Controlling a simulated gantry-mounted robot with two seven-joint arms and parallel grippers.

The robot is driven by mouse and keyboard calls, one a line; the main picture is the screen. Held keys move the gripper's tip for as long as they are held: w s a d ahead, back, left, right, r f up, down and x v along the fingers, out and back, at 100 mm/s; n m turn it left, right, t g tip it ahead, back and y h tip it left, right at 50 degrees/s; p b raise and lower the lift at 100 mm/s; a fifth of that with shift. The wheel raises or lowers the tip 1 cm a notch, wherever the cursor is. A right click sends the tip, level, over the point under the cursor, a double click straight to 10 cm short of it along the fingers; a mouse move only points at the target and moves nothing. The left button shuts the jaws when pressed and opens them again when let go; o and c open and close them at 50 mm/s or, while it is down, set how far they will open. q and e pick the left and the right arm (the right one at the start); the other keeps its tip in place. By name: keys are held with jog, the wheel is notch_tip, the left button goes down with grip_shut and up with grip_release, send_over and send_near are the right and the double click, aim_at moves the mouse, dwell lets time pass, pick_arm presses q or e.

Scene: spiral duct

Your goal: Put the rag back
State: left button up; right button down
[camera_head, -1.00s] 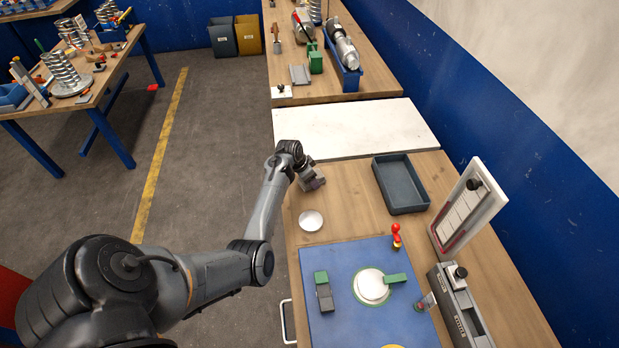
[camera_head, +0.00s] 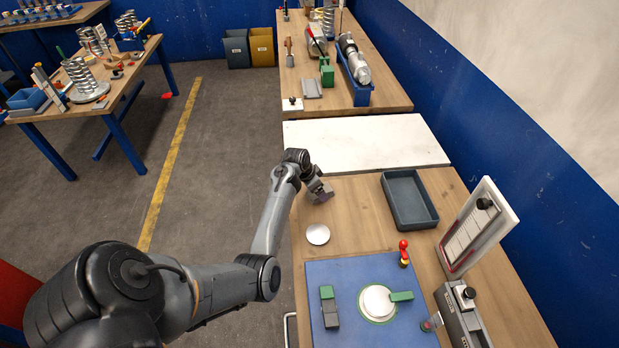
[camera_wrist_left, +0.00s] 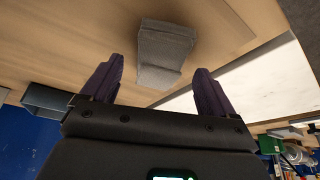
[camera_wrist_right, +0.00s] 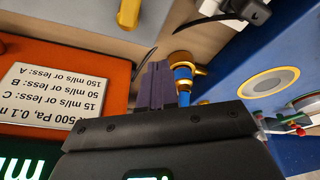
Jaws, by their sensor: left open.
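A grey folded cloth, which looks like the rag (camera_wrist_left: 165,50), lies on the wooden bench top in the left wrist view. My left gripper (camera_wrist_left: 157,82) is open, with the rag beyond and between its two fingertips and nothing held. In the head view my left gripper (camera_head: 322,195) is low over the bench, behind the small white dish and left of the grey tray; I cannot clearly tell the rag from the gripper there. My right gripper (camera_wrist_right: 156,82) has its fingers together, beside a blue and brass fitting (camera_wrist_right: 183,75). It is not seen in the head view.
The empty dark grey tray (camera_head: 409,202) stands right of the left gripper. A white slab (camera_head: 365,143) lies behind. The small white dish (camera_head: 317,234), a blue mat (camera_head: 350,275) and a red-topped fitting (camera_head: 403,250) are in front. A white panel (camera_head: 478,228) stands at right.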

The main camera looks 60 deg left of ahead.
jog(key=shift+r+p, duration=0.3)
jog(key=shift+r, duration=0.05)
pick_arm(q)
jog(key=v, duration=0.9)
jog(key=shift+r, duration=0.3)
pick_arm(e)
jog(key=shift+d, duration=0.1)
pick_arm(q)
jog(key=shift+s, duration=0.15)
